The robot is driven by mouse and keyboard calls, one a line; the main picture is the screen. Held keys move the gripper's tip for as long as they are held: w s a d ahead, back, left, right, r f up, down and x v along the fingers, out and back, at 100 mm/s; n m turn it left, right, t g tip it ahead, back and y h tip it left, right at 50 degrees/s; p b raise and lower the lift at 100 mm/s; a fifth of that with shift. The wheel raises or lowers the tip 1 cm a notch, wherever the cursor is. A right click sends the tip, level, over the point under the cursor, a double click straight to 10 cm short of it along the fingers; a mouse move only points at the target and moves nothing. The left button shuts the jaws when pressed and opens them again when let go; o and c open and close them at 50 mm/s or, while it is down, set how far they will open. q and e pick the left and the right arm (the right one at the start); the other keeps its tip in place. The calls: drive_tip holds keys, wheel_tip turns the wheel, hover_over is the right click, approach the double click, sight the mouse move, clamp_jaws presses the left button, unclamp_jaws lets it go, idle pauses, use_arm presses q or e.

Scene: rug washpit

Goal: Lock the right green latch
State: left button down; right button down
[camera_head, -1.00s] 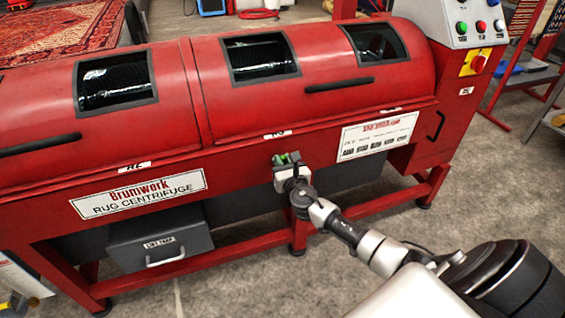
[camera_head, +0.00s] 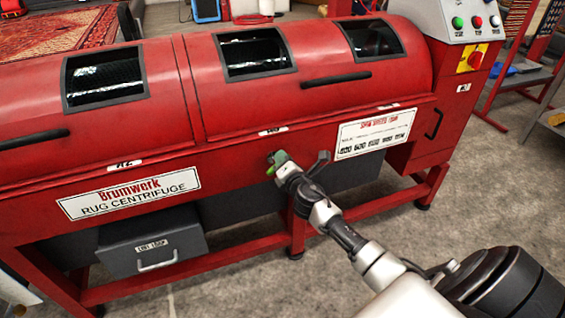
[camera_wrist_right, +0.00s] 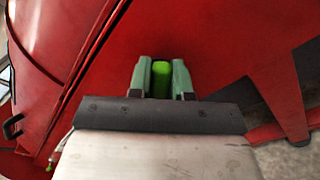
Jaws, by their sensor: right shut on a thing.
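The right green latch (camera_wrist_right: 161,79) shows as a bright green piece between the fingers of my right gripper (camera_wrist_right: 160,82) in the right wrist view, against the red machine body. In the head view my right gripper (camera_head: 277,160) is at the front face of the red rug centrifuge (camera_head: 230,155), below the right lid. It is shut on the latch, and the gripper and wrist hide most of it there. My left gripper is not in view.
The right lid (camera_head: 310,95) is down, with a black handle (camera_head: 336,80). A grey drawer (camera_head: 153,246) hangs below the machine at left. A control panel (camera_head: 474,27) is at the upper right. Clear concrete floor lies in front at right.

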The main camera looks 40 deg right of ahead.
drive_tip(key=shift+f+m, duration=0.2)
drive_tip(key=shift+m, duration=0.4)
drive_tip(key=m, duration=0.3)
drive_tip(key=shift+d+f+b, duration=0.15)
drive_tip(key=shift+f+b, duration=0.1)
drive_tip(key=shift+b, duration=0.1)
drive_tip(key=shift+f+m, duration=0.25)
drive_tip(key=shift+m, duration=1.35)
drive_tip(key=c, duration=1)
unclamp_jaws()
drive_tip(key=shift+c, duration=0.2)
drive_tip(key=shift+s, duration=0.1)
